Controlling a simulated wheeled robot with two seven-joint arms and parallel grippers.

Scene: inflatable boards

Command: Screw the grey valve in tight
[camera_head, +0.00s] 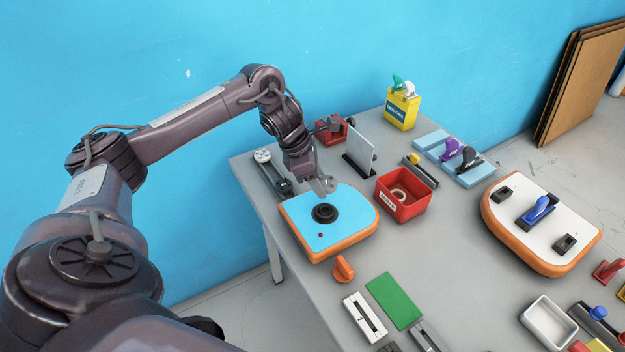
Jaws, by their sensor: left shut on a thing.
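A small inflatable board (358,205) with a light blue top and orange sides lies at the table's left. A round black valve seat (325,213) sits in its top. My left gripper (326,185) is over the board's back part, just behind and above the seat. It is shut on a small grey piece, which looks like the grey valve; the fingers hide most of it. The piece appears apart from the seat. My right gripper is out of view.
An orange piece (343,268) stands in front of the board. A red bin (403,200) with a ring inside is right of it. An upright grey plate (361,150) is behind. A white-topped board (520,190) lies at the right.

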